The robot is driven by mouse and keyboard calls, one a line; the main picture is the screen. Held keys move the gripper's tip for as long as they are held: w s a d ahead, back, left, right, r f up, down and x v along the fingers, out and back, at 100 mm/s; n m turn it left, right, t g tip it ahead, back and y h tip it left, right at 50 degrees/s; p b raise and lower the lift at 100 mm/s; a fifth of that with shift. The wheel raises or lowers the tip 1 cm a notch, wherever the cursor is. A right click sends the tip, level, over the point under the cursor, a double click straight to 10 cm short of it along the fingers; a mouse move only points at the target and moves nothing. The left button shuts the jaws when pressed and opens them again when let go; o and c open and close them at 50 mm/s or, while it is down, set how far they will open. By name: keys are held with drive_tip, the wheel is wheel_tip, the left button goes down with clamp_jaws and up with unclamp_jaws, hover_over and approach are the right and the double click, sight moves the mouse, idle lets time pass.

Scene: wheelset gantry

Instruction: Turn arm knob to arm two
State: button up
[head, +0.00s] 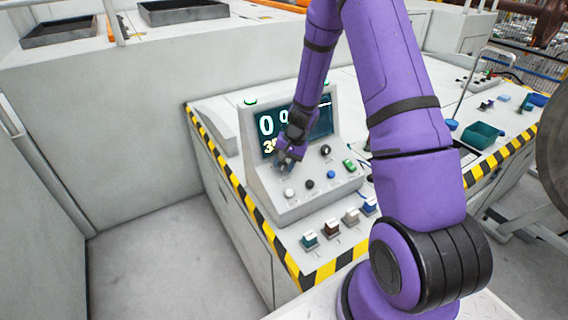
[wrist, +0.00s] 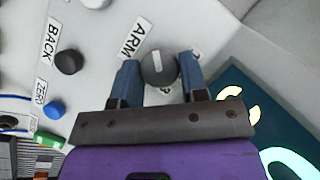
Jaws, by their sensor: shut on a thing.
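The arm knob (wrist: 159,69) is a round dark grey knob with a pale pointer line, beside the printed word ARM in the wrist view. My gripper (wrist: 158,76) has its two blue fingers on either side of the knob, shut on it. In the head view my gripper (head: 289,160) is at the sloped face of the grey control console (head: 262,196), in front of its screen. There the knob is hidden by my gripper. The position labels by the knob are partly covered, so its setting cannot be read.
A black knob (wrist: 68,62) by the word BACK and a blue button (wrist: 54,109) by ZERO sit nearby. The lit screen (head: 268,124) is close behind my gripper. Several coloured switches (head: 330,228) stand on the bench in front of the console.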

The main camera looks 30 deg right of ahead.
drive_tip(key=o, duration=0.9)
drive_tip(key=shift+r, duration=0.1)
drive_tip(key=v, duration=1)
drive_tip(key=shift+r, duration=0.35)
